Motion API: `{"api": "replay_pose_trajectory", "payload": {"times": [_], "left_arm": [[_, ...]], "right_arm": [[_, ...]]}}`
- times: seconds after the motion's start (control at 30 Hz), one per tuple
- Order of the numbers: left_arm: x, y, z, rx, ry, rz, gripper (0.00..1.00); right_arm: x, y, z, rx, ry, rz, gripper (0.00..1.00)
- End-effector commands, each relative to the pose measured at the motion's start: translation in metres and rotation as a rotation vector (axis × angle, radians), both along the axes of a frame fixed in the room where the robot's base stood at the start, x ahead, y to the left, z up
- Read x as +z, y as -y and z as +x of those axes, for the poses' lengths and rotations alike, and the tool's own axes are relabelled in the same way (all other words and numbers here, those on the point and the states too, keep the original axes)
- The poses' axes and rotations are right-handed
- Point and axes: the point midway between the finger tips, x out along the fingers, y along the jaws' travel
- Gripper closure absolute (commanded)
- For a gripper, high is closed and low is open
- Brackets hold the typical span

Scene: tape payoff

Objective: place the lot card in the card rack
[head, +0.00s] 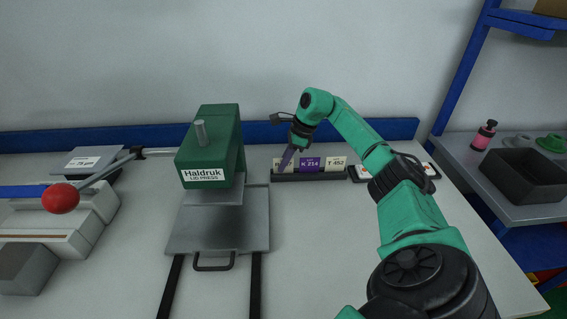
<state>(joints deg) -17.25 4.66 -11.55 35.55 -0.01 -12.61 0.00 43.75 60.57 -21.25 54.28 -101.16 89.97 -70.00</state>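The card rack (318,177) is a long dark tray at the back of the bench, right of the green press. A purple card marked K 214 (310,164) and a cream card marked T 452 (336,163) stand in it, with another cream card (279,163) at its left end, partly covered. My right gripper (296,143) is above the rack's left part, shut on a tilted purple lot card (287,158). The held card hangs down in front of the left cream card; whether it touches the rack cannot be told. My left gripper is out of view.
The green Haldruk lid press (208,150) stands left of the rack. A red-knobbed lever (60,198) is at the far left. A device with a light face (413,172) lies right of the rack. A black bin (522,182) is on the right shelf. The bench's front middle is clear.

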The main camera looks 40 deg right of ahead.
Motion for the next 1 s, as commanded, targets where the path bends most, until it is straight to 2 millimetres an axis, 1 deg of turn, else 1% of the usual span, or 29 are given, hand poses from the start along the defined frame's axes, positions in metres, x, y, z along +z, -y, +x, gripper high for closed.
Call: {"api": "replay_pose_trajectory", "payload": {"times": [0.13, 0.2, 0.23, 0.5, 0.67, 0.77, 1.0], "left_arm": [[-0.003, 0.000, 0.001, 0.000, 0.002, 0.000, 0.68], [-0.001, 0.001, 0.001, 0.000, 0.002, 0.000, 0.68], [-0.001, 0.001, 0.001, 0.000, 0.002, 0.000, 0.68], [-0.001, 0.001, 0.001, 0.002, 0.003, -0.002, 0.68], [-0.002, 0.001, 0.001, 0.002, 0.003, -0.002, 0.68], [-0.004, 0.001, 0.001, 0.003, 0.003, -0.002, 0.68], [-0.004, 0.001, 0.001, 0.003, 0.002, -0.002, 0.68]], "right_arm": [[-0.004, 0.000, 0.000, 0.000, -0.001, -0.001, 1.00], [-0.002, 0.000, 0.000, 0.000, -0.001, -0.001, 0.71], [-0.002, 0.000, 0.000, 0.000, -0.001, -0.001, 0.68], [-0.001, 0.000, 0.000, 0.000, -0.001, -0.001, 0.68], [0.008, 0.003, -0.002, 0.000, 0.000, -0.001, 0.68], [0.024, 0.008, -0.006, 0.000, 0.002, -0.002, 0.68], [0.081, 0.025, -0.020, -0.002, 0.005, 0.000, 0.68]]}}
